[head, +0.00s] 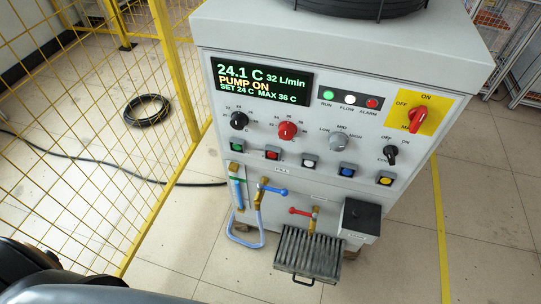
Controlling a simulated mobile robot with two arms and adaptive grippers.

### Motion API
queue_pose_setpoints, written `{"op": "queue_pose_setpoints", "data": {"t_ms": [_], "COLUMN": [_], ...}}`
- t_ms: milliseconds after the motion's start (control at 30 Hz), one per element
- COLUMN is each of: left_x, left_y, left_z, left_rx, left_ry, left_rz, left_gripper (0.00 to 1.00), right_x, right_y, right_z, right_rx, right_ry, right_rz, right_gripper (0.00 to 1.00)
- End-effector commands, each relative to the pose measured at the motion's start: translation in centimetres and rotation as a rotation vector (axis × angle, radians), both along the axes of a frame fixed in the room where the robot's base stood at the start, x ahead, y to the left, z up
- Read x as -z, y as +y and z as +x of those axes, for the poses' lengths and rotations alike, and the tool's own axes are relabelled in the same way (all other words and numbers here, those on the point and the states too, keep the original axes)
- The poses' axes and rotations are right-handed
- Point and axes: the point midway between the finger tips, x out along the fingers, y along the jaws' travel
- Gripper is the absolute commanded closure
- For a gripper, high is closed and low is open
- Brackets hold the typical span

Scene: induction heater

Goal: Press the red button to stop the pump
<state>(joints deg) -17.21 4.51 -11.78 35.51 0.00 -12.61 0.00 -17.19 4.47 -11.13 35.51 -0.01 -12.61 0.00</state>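The red button (272,153) sits in a row of push buttons on the front of a light grey cabinet (400,60), second from the left. It lies between the green button (237,145) and the white button (309,161). The display (262,82) above reads 24.1 C, 32 L/min, PUMP ON, SET 24 C, MAX 36 C. Neither of my grippers shows in the head view. Dark parts that look like my own arm or body fill the bottom left corner, well apart from the button.
Near the red button are a red knob (287,131), a blue button (347,170) and a yellow button (385,179). A blue-handled valve (272,189) and a red-handled valve (301,212) stick out below. Yellow mesh fencing (95,150) stands left; tiled floor lies in front.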

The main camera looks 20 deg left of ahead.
Motion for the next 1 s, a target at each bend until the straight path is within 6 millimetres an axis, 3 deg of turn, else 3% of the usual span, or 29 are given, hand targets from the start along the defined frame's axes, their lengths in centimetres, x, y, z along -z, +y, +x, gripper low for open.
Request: {"op": "queue_pose_setpoints", "data": {"t_ms": [100,133,300,1000], "left_x": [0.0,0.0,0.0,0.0], "left_y": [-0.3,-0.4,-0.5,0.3], "left_z": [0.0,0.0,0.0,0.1], "left_rx": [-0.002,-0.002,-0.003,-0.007], "left_ry": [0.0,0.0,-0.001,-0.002], "left_rz": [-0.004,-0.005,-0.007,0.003], "left_gripper": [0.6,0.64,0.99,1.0], "right_x": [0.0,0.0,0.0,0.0], "right_y": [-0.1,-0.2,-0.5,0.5], "right_z": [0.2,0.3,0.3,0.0], "right_rx": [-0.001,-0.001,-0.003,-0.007], "right_ry": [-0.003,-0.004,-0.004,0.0], "right_rz": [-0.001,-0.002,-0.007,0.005], "right_gripper": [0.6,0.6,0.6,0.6]}}
